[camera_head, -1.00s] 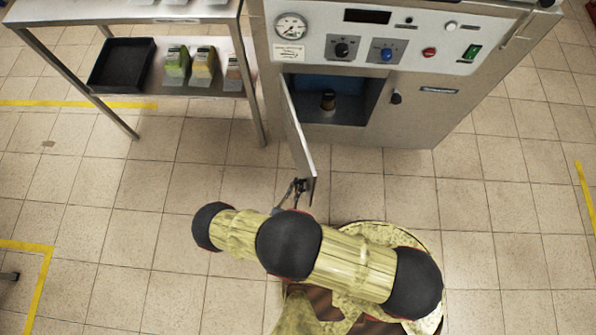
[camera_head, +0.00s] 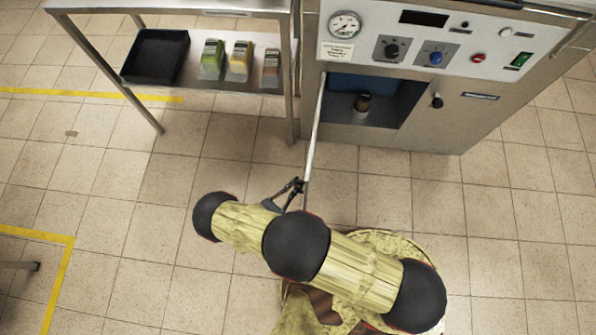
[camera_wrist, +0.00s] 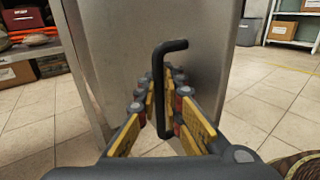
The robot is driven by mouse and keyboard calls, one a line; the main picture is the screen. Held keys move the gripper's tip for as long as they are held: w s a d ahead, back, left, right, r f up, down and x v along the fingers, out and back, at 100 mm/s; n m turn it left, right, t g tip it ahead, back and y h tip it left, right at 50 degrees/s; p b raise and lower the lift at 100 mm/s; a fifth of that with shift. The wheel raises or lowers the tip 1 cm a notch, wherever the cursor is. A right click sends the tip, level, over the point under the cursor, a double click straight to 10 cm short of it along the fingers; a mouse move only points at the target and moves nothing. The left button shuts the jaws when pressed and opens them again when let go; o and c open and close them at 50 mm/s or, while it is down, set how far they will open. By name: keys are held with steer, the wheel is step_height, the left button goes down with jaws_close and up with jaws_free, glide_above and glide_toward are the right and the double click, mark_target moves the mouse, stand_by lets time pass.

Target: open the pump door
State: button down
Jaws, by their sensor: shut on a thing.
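The pump door (camera_head: 314,128) stands swung open, seen almost edge-on in the head view, hinged at the left side of the machine's compartment. Its outer face (camera_wrist: 115,62) fills the middle of the wrist view. A dark bent handle (camera_wrist: 159,80) is on that face. My gripper (camera_wrist: 165,112) has its yellow-padded fingers on both sides of the handle and is shut on it. In the head view my gripper (camera_head: 293,191) is at the door's free end.
The machine's panel (camera_head: 425,45) has a gauge, knobs and buttons. A steel shelf table (camera_head: 293,85) stands left of the door, with a black tray (camera_head: 154,57) and several packs on it. Tiled floor is clear left of the door.

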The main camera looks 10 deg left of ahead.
steer(key=shift+s+d+f, duration=0.1)
steer(key=c, duration=2)
jaws_free()
steer(key=shift+r, duration=0.2)
